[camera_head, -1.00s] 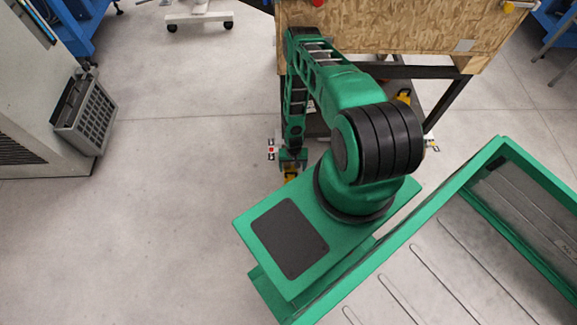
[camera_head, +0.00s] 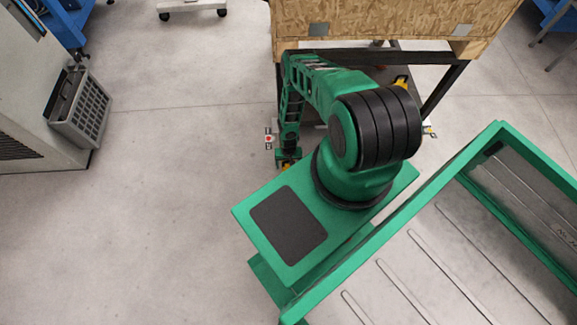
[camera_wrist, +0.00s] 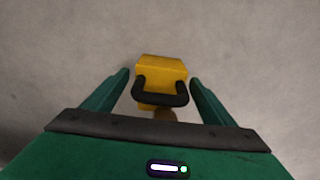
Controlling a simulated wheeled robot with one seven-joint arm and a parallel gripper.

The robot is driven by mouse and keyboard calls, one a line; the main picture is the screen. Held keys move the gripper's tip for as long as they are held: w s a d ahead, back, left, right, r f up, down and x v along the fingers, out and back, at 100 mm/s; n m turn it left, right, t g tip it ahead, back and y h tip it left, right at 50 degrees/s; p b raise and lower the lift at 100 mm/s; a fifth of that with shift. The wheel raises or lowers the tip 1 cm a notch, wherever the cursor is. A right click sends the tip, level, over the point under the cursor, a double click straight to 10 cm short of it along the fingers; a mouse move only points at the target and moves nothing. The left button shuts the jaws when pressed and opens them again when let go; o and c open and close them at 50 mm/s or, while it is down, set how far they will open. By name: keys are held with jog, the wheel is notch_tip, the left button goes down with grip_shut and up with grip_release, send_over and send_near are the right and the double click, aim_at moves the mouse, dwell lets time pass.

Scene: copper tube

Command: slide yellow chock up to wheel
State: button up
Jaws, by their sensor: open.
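The yellow chock (camera_wrist: 160,72) with its black loop handle (camera_wrist: 160,95) stands on the grey floor in the wrist view, between the two green fingers. My gripper (camera_wrist: 159,77) is open, one finger on each side of the chock, with a small gap on both sides. In the head view my gripper (camera_head: 288,156) is low near the floor beside the left legs of the bench. Only a sliver of yellow shows under it (camera_head: 287,167).
A chipboard-sided bench (camera_head: 390,22) with a dark frame stands ahead. Another yellow object (camera_head: 401,82) is by it, partly behind my arm. A grey basket (camera_head: 80,112) hangs on a cabinet at left. The floor at left is clear.

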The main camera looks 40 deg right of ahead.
jog(key=shift+f, duration=0.55)
